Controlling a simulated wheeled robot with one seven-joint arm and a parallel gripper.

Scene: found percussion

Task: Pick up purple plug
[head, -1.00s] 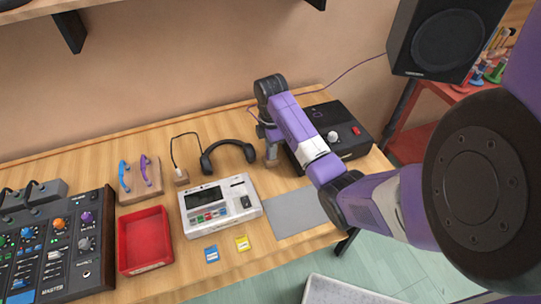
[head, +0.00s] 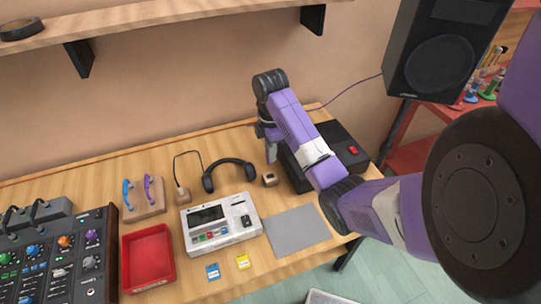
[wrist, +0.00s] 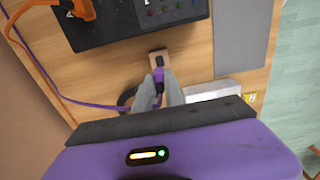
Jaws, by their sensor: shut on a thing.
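The purple plug (wrist: 159,77) is between my two grey fingers in the wrist view, with a purple cable (wrist: 92,104) running off to the left. My gripper (wrist: 160,88) is shut on the plug. In the head view my gripper (head: 271,157) points down just above and behind a small wooden block (head: 270,179), apart from it. The block also shows in the wrist view (wrist: 158,58), with a dark hole in its top. The plug is too small to make out in the head view.
A black box (head: 352,150) with a red switch stands right of the block, partly behind my arm. Headphones (head: 229,163) and a white sampler (head: 221,222) lie left. A grey mat (head: 297,230) is bare. A red tray (head: 148,257) and a speaker (head: 440,50) flank the area.

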